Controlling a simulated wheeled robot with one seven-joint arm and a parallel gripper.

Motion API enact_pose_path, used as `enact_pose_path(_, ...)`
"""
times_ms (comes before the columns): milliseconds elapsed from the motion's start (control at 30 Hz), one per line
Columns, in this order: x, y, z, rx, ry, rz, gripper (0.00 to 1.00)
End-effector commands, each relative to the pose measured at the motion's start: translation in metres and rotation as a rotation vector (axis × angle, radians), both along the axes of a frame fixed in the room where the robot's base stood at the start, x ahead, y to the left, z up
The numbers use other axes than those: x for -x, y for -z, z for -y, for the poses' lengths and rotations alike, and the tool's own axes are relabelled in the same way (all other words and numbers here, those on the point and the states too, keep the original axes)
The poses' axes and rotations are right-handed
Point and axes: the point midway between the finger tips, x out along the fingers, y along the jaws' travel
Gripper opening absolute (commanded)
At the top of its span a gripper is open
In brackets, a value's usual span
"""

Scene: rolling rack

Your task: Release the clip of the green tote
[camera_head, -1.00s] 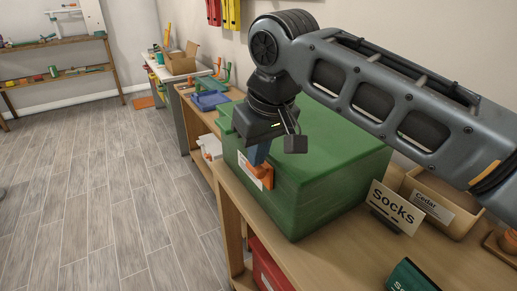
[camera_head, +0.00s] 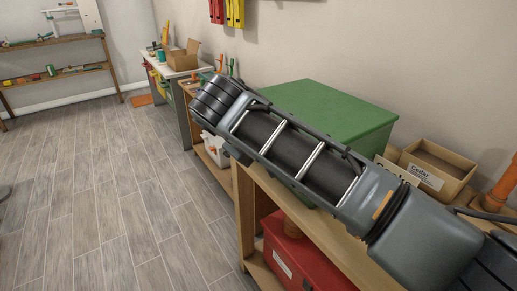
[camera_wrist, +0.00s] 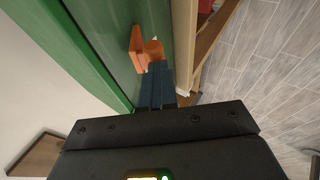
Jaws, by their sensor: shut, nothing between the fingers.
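The green tote (camera_head: 335,108) sits on the wooden rack's top, with its lid on. My arm crosses in front of it in the head view and hides its front face and clip. In the wrist view the tote's green wall (camera_wrist: 118,45) runs down the left and middle. The orange clip (camera_wrist: 138,48) stands on that wall. My gripper (camera_wrist: 157,70) has its blue fingers shut and empty, with the tips right at the clip's lower end. I cannot tell whether they touch it. The head view does not show the gripper.
A red bin (camera_head: 300,262) stands on the shelf below. A cardboard tray labelled Cedar (camera_head: 440,165) is right of the tote, with a partly hidden sign beside it. An orange pipe-like object (camera_head: 503,182) stands further right. The floor (camera_head: 110,200) at left is clear.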

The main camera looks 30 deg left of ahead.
Motion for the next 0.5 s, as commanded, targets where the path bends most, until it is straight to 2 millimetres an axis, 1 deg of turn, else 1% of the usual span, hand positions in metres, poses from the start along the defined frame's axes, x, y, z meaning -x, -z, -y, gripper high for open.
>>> enact_pose_path(33,0.001,0.005,-0.001,0.017,0.000,0.036,0.00)
enact_pose_path(267,0.007,0.020,-0.003,0.013,0.001,0.035,0.00)
enact_pose_path(500,0.006,0.020,-0.003,0.013,0.001,0.037,0.00)
